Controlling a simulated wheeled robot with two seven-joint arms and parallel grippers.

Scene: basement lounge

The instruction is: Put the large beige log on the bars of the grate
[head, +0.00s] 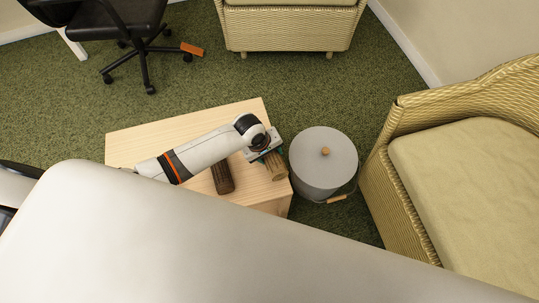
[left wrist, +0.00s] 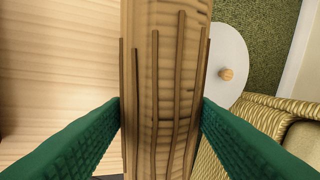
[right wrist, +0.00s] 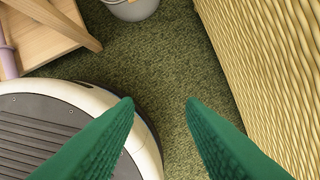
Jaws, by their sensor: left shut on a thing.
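The large beige log (head: 275,166) is at the right end of the light wooden table, partly hidden by my left gripper (head: 266,150). In the left wrist view the beige log (left wrist: 165,80) runs upright through the picture, with dark streaks along its bark. The green fingers of my left gripper (left wrist: 161,112) press on both its sides. I cannot tell whether the log touches the table or is just above it. My right gripper (right wrist: 160,101) shows in the right wrist view, its green fingers apart with nothing between them. No grate is in view.
A dark brown log (head: 222,178) lies on the wooden table (head: 130,145), left of the beige log. A grey lidded bucket (head: 316,172) stands close to the table's right end. A wicker armchair (head: 405,190) is beyond it. Green carpet lies open behind the table.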

